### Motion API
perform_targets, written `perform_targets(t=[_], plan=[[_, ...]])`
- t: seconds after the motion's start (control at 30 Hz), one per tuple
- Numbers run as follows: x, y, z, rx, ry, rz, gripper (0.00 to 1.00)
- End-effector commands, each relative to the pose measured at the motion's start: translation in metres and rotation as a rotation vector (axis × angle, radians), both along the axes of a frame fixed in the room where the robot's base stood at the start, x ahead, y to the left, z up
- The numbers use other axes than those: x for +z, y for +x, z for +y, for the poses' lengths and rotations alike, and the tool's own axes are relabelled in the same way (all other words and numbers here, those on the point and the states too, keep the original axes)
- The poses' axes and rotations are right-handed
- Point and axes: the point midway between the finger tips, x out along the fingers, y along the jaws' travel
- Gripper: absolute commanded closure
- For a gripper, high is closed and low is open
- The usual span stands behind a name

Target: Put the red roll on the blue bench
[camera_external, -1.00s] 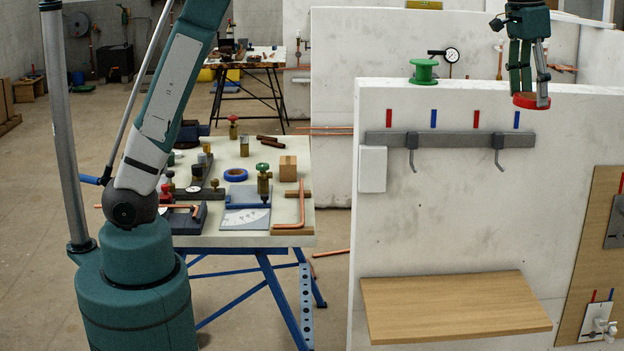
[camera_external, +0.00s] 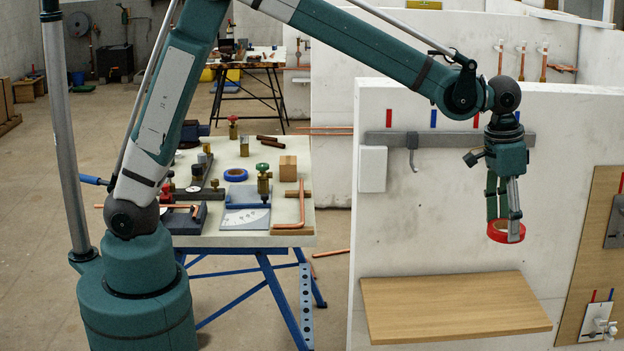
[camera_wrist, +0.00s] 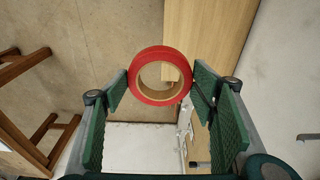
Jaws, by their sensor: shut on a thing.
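The red roll (camera_external: 506,232) is a ring of red tape with a tan core; it also shows in the wrist view (camera_wrist: 160,61). My gripper (camera_external: 507,217) is shut on it, with a green finger pad on each side of the ring. It holds the roll in the air, in front of the white wall and above the level of the wooden shelf (camera_external: 455,305). The blue bench (camera_external: 265,290) has blue legs and a pale top, and stands left of the wall, well away from the roll. Its top (camera_external: 300,240) carries many items.
On the bench lie a blue roll (camera_external: 236,175), a wooden block (camera_external: 288,168), a copper pipe (camera_external: 301,203), brass valves and a grey plate (camera_external: 246,218). The white wall's edge and a grey hook rail (camera_external: 400,139) stand between gripper and bench.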

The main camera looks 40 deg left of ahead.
Motion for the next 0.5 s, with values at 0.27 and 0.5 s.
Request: perform_targets(t=[0.27, 0.5], plan=[[-0.076, -0.043, 0.011, -0.016, 0.000, 0.000, 0.58], [-0.136, -0.080, 0.028, -0.021, 0.000, 0.000, 0.58]])
